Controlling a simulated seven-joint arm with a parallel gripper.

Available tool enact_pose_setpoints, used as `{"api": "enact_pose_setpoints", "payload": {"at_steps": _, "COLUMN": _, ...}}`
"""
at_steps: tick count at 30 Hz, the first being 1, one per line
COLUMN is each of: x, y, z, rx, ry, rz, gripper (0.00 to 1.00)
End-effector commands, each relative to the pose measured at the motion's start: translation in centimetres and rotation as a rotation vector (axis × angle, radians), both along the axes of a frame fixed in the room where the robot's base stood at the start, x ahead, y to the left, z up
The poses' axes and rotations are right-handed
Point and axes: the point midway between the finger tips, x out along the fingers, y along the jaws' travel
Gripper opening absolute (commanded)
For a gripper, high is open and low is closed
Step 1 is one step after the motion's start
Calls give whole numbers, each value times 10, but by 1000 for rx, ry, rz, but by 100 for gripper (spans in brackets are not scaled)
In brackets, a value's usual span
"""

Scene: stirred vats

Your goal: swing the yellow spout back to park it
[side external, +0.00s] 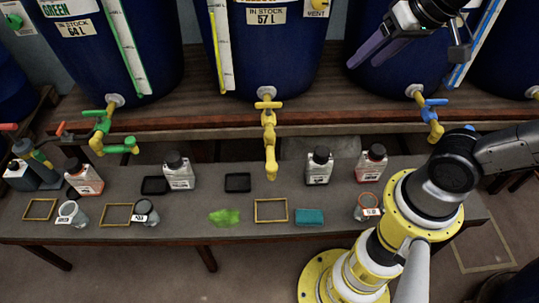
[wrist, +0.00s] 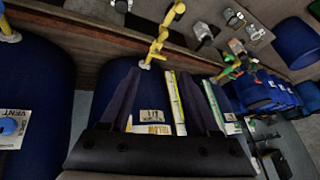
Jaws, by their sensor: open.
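The yellow spout (side external: 269,140) hangs from the tap of the middle blue vat (side external: 268,50), marked 57 L. It points out toward the front of the bench, its tip over the bench top, with a yellow T handle (side external: 267,104) above. In the wrist view the yellow spout (wrist: 160,38) lies beyond the fingertips, near the top. My gripper (side external: 358,62) is up at the right, in front of the neighbouring vat, apart from the spout. Its two dark purple fingers (wrist: 168,76) are spread with nothing between them.
A green spout (side external: 120,149) is to the left and a blue-handled tap (side external: 433,118) to the right. Bottles, jars, a green splash (side external: 224,217), a teal sponge (side external: 309,217) and yellow frames (side external: 271,211) are on the bench (side external: 185,225).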

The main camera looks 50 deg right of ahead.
Motion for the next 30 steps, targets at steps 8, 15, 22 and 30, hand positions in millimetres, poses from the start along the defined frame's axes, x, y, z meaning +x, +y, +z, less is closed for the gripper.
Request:
{"api": "enact_pose_setpoints", "payload": {"at_steps": 8, "x": 80, "y": 6, "z": -4, "rx": 84, "ry": 107, "rz": -198, "gripper": 62}}
{"api": "enact_pose_setpoints", "payload": {"at_steps": 15, "x": 158, "y": 21, "z": -50, "rx": 109, "ry": 238, "rz": -349, "gripper": 62}}
{"api": "enact_pose_setpoints", "payload": {"at_steps": 22, "x": 213, "y": 42, "z": -130, "rx": 74, "ry": 381, "rz": -429, "gripper": 62}}
{"api": "enact_pose_setpoints", "payload": {"at_steps": 30, "x": 229, "y": 62, "z": -232, "rx": -8, "ry": 551, "rz": -413, "gripper": 62}}
